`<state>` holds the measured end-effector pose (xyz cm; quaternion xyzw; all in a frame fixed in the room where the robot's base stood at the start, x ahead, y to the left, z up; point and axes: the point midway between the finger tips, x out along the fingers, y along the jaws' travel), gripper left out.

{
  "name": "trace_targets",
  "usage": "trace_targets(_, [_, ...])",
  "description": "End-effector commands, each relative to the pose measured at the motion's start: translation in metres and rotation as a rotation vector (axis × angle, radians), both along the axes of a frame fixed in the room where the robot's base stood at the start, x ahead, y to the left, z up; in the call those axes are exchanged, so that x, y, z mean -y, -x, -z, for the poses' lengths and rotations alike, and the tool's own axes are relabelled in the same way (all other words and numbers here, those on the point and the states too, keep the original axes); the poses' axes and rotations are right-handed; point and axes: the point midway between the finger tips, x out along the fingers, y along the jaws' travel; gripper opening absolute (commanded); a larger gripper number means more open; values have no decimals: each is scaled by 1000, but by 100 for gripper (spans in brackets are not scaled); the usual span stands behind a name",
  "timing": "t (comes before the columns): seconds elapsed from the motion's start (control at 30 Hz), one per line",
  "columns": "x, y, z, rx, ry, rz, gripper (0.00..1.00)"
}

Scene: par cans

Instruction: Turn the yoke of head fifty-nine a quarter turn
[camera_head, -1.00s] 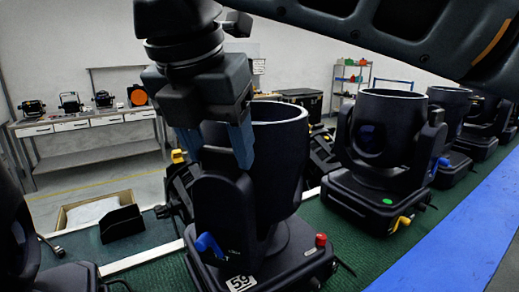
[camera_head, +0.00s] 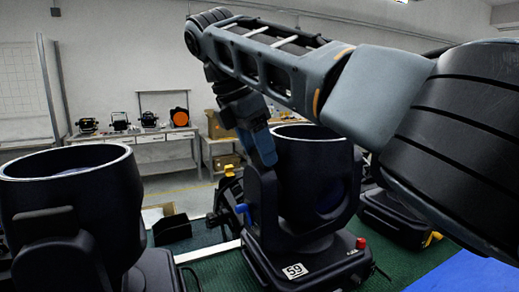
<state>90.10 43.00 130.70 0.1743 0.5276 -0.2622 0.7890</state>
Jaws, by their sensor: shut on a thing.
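Head fifty-nine (camera_head: 319,180) stands upright on the green bench, a black moving head with a "59" label (camera_head: 295,271) on its base. Its yoke (camera_head: 264,204) rises at the left of the round barrel, with a blue lever (camera_head: 242,210) low on its outer side. A red knob (camera_head: 360,243) sits on the base's right rear corner. My gripper (camera_head: 264,150) reaches down from above, its blue fingers shut on the top of the left yoke arm. The far finger is partly hidden.
Another black head (camera_head: 70,200) stands close at the left front. A further head (camera_head: 395,218) is at right, partly behind my arm. A small black bin (camera_head: 172,229) lies at left on the bench. A blue strip (camera_head: 480,272) runs along the right.

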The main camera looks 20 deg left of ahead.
Motion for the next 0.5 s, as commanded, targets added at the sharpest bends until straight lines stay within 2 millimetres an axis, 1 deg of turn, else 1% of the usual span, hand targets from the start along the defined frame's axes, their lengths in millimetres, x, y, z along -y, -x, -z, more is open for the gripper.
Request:
trace_targets(0.2, [-2, -3, -1, 2, -1, 59, 6])
trace_targets(0.5, [-3, -5, -2, 3, -1, 77, 6])
